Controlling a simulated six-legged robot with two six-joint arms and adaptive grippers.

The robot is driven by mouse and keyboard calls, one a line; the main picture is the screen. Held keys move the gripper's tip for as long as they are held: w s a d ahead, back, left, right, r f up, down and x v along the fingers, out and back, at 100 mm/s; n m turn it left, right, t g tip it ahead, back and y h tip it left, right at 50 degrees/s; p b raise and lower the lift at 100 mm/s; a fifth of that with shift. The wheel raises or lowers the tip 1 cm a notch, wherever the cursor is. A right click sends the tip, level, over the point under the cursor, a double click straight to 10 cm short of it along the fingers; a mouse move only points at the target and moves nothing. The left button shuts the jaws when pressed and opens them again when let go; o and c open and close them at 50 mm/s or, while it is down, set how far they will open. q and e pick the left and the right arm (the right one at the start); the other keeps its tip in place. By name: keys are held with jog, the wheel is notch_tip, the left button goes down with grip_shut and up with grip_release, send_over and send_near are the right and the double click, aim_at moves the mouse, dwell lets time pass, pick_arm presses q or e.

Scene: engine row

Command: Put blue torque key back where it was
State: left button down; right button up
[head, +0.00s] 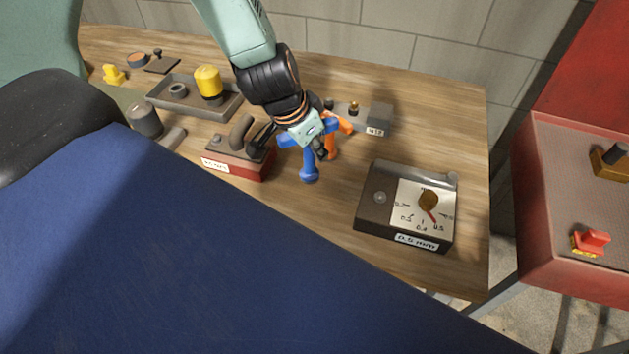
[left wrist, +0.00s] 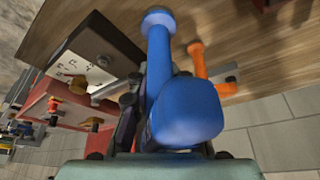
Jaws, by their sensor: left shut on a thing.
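The blue torque key (head: 309,167) hangs roughly upright in my left gripper (head: 314,143), its round end down over the wooden table. It fills the middle of the left wrist view (left wrist: 185,105), with the fingers shut around it. I cannot tell whether its lower end touches the wood. An orange key (head: 334,138) stands just behind and to the right of it, close to a grey block (head: 372,116) with a white label. The gripper partly hides the orange key and the block's left part. My right gripper is not in view.
A dark dial box (head: 375,223) labelled 0.5 mm stands to the right. A red-based block (head: 238,166) with a curved handle is close on the left. A tray (head: 224,104) with a yellow cylinder (head: 208,82) lies farther left. Bare wood (head: 445,130) shows at the right.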

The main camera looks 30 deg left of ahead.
aim_at(313, 171)
pick_arm(q)
jog(key=f+b, duration=0.2)
jog(key=f, duration=0.1)
jog(key=a+f+b, duration=0.1)
jog(key=f, duration=0.1)
jog(key=shift+s+f+b, duration=0.1)
jog(key=shift+s+b, duration=0.2)
jog(key=shift+b, duration=0.05)
jog(key=shift+d+f, duration=0.2)
jog(key=shift+f, duration=0.05)
jog(key=shift+w+d+f+b, duration=0.1)
jog(key=shift+d+f+b, duration=0.15)
jog(key=shift+b, duration=0.15)
jog(key=shift+a+f+b, duration=0.15)
jog(key=shift+f+b, duration=0.15)
jog(key=shift+f, duration=0.2)
notch_tip(313, 171, down, 3)
jog(key=shift+a+r+b, duration=0.15)
jog(key=shift+b, duration=0.8)
jog(key=shift+w+d, duration=0.1)
jog(key=shift+d, duration=0.15)
jog(key=shift+a, duration=0.1)
jog(key=c, duration=1.5)
grip_release()
jog(key=shift+s+a, duration=0.1)
jog(key=shift+s, duration=0.1)
jog(key=shift+o, duration=1.4)
jog(key=shift+w, duration=0.1)
jog(key=shift+f, duration=0.2)
